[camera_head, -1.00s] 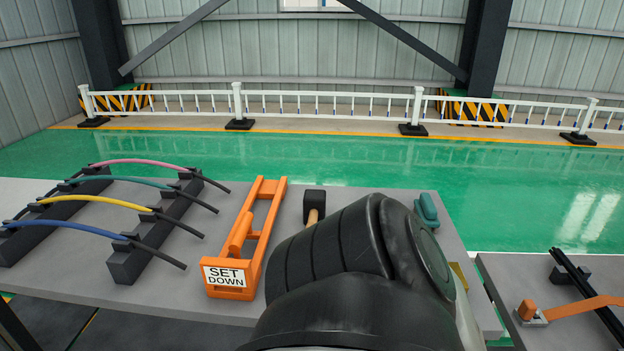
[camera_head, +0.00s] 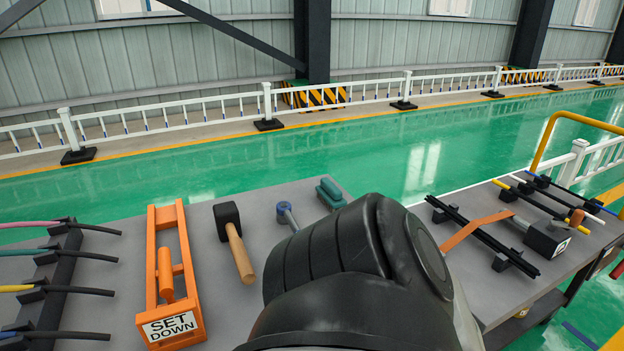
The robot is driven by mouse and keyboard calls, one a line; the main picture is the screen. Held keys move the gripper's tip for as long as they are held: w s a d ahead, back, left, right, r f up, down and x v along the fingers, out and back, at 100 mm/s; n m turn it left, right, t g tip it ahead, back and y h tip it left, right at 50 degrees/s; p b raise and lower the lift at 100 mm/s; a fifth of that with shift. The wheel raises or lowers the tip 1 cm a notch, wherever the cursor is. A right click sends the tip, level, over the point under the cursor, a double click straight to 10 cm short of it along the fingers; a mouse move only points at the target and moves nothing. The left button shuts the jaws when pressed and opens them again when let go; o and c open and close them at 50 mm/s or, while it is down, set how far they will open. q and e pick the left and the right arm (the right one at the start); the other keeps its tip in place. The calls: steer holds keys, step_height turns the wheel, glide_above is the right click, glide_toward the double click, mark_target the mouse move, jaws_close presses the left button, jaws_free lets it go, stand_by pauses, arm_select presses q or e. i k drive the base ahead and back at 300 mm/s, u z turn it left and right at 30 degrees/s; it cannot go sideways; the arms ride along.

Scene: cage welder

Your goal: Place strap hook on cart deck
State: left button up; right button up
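An orange strap (camera_head: 475,230) lies across dark rails (camera_head: 480,234) on the grey cart deck (camera_head: 485,290) at the right. Its right end runs toward a dark box (camera_head: 547,240) with a small label. Its left end meets the edge of my black arm link in the picture, so any hook there is hidden. I cannot clearly make out a separate strap hook. My arm link fills the bottom middle and covers part of the deck. Neither gripper shows.
A grey table at the left bears an orange "SET DOWN" frame (camera_head: 155,275), a hammer (camera_head: 233,243), a blue-headed tool (camera_head: 286,214), a teal block (camera_head: 331,193) and several cables on a dark rack (camera_head: 62,275). A yellow handle (camera_head: 570,118) rises behind the cart.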

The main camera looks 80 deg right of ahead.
mark_target(482, 213)
steer(key=z, duration=4.1)
steer(key=i, duration=0.45)
